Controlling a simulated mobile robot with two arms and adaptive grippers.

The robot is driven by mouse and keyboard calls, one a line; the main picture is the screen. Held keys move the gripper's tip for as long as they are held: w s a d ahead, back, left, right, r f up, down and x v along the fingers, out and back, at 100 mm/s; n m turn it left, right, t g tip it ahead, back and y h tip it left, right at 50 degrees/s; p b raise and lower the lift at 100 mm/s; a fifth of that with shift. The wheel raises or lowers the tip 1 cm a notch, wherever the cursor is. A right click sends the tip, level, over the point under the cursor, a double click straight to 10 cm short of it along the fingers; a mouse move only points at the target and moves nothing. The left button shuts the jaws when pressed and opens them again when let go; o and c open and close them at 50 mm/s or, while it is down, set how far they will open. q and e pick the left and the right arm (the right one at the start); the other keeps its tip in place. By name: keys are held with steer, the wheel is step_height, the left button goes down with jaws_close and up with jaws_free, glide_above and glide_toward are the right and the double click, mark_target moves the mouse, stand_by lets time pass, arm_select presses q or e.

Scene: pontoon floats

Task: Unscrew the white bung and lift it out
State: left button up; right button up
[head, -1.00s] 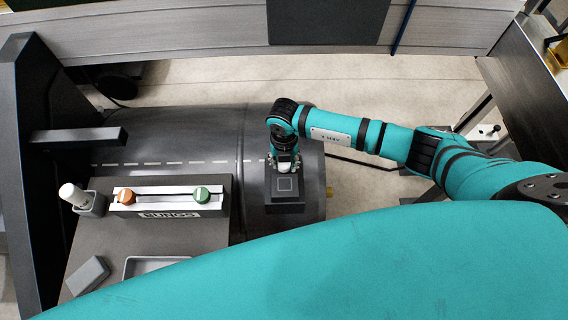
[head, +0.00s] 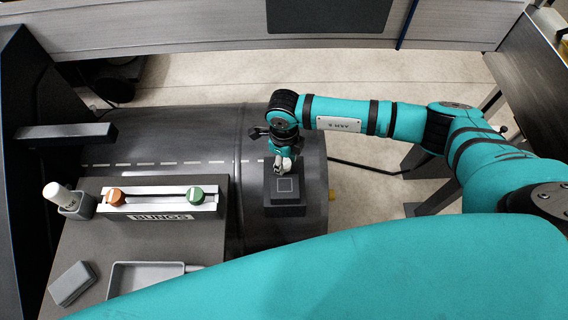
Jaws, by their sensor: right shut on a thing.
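My right gripper (head: 284,165) points down at the dark raised block (head: 287,200) on top of the grey cylindrical float (head: 180,140). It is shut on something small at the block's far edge. An orange bung (head: 115,196) and a green bung (head: 196,194) sit in the rack labelled BUNGS (head: 157,207). My left gripper does not show.
A white-topped bottle (head: 55,192) stands in a grey holder at the left. A grey block (head: 72,283) and a shallow grey tray (head: 145,276) lie on the dark board. A dark upright frame stands at far left.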

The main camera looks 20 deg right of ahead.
steer(key=n+b, duration=0.3)
steer(key=n, duration=0.1)
steer(key=n+b, duration=0.3)
steer(key=n, duration=0.2)
steer(key=shift+w+f+n, duration=0.1)
steer(key=shift+f+n, duration=0.1)
steer(key=shift+n, duration=0.1)
steer(key=shift+n+b, duration=0.35)
steer(key=shift+n, duration=0.15)
steer(key=shift+r+n, duration=0.25)
steer(key=shift+n, duration=0.15)
steer(key=o, duration=1)
